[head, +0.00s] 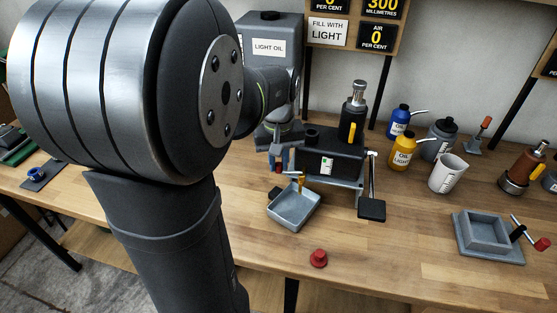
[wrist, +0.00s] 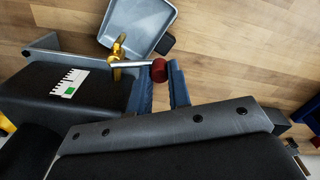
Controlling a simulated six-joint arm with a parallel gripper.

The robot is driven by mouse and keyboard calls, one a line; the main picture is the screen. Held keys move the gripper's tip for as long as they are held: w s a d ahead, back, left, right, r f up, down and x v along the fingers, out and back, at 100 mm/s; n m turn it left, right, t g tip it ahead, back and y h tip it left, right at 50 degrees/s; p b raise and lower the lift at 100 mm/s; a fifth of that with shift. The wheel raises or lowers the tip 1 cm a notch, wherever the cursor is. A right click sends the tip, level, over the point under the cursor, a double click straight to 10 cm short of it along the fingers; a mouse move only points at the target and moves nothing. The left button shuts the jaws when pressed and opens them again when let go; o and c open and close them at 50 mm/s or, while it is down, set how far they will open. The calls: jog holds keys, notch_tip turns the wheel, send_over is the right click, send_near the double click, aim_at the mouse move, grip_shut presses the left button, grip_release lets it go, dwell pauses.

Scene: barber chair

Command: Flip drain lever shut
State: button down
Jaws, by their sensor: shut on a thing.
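The drain lever (wrist: 135,65) is a thin silver rod with a red knob (wrist: 158,71) at its end, fixed to a brass drain valve (wrist: 117,52). In the wrist view the rod lies roughly crosswise, pointing right from the valve. My gripper (wrist: 166,70) has its blue fingers on either side of the red knob and is shut on it. In the head view my gripper (head: 280,165) is partly hidden by my arm, beside the black tank (head: 328,164). The brass valve (head: 301,181) shows at the tank's lower left, above a grey drain tray (head: 290,218).
A red cap (head: 318,259) lies on the bench front. A lever with a black pad (head: 371,209) stands right of the tank. Oil bottles (head: 403,153), a white cup (head: 447,174) and a grey square dish (head: 487,250) are further right. The front middle bench is mostly clear.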

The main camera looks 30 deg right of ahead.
jog(key=shift+w+d+m, duration=0.25)
jog(key=shift+w+m, duration=0.05)
jog(key=shift+m, duration=0.4)
jog(key=shift+w+d+m, duration=0.25)
jog(key=shift+m, duration=0.45)
jog(key=c, duration=1.3)
grip_release()
jog(key=shift+r, duration=0.1)
notch_tip(320, 180, up, 17)
jog(key=shift+r, duration=0.15)
notch_tip(320, 180, down, 18)
jog(key=shift+r, duration=0.25)
